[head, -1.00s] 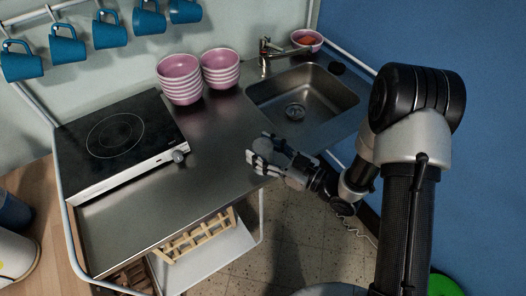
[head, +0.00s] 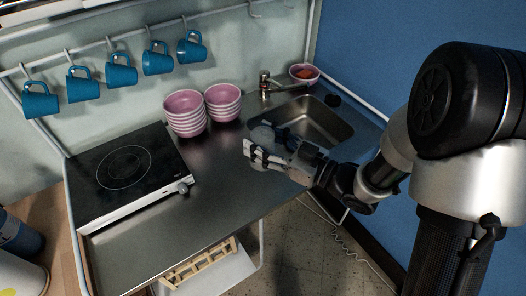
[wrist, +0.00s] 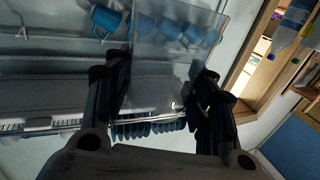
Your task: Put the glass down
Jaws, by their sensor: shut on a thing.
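The glass (wrist: 165,60) is clear and see-through. In the wrist view it stands between the two fingers of my gripper (wrist: 158,72), which is shut on it. In the head view my gripper (head: 262,150) is over the steel counter (head: 215,170), just left of the sink's near edge. There the glass (head: 263,134) shows only faintly at the fingers. I cannot tell whether its base touches the counter.
Two stacks of pink bowls (head: 185,114) (head: 222,102) stand behind my gripper. The sink (head: 312,122) with its tap is at right, the black hob (head: 125,168) at left. Blue mugs (head: 121,72) hang along the wall rail. The front counter is bare.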

